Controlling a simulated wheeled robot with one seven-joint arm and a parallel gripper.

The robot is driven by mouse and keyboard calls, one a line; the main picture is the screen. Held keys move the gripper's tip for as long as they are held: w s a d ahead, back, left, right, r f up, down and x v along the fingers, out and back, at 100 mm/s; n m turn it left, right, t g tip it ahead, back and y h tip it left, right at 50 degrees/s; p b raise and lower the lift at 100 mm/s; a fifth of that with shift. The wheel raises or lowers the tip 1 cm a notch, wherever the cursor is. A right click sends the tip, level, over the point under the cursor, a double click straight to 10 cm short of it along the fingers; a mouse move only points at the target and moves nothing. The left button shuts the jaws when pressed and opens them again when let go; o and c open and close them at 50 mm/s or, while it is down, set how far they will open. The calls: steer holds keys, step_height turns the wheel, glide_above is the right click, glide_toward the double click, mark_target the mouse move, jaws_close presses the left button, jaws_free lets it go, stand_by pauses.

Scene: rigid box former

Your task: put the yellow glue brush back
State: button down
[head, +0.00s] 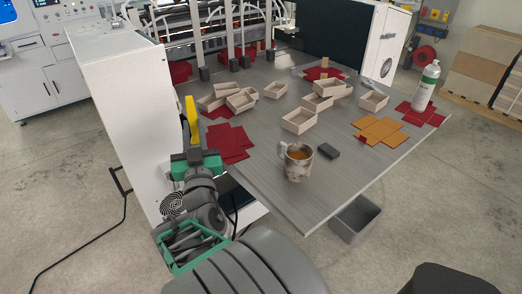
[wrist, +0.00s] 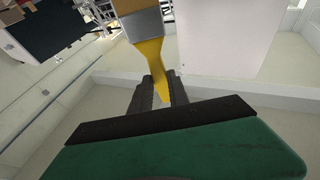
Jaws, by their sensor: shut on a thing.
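The yellow glue brush (head: 191,120) is upright in the head view, beside the left edge of the table and in front of the white cabinet. My gripper (head: 194,152) is shut on it. In the wrist view the brush's yellow handle (wrist: 150,65) tapers down between the two dark fingers of my gripper (wrist: 160,92). The brush's metal band and part of its bristle end show at the top of that view. The brush appears clear of the tabletop. No holder for the brush can be made out in these frames.
The grey table (head: 250,165) carries several small open boxes, red blanks (head: 228,143), orange blanks (head: 379,131), a mug (head: 298,162), a dark block (head: 327,150) and a white bottle (head: 426,88). A white cabinet (head: 130,120) stands at left. A grey bin (head: 355,218) is under the table's right edge.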

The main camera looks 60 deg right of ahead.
steer(key=s+d+r+m+g+h, duration=0.2)
steer(key=s+d+g, duration=0.1)
steer(key=s, duration=0.3)
steer(key=s+d+r+m+g+h+b, duration=0.1)
steer(key=s+d+r+m+g+h, duration=0.1)
steer(key=s+d+g, duration=0.3)
steer(key=s+d+r+m+g+h, duration=0.2)
steer(key=s, duration=0.6)
steer(key=w+d+f+b, duration=0.8)
steer(key=w+f+b, duration=0.3)
steer(key=f+b, duration=0.1)
steer(key=shift+f+y, duration=0.3)
steer(key=shift+f, duration=0.3)
steer(key=c, duration=1.3)
jaws_free()
steer(key=shift+o, duration=0.2)
steer(key=shift+r, duration=0.15)
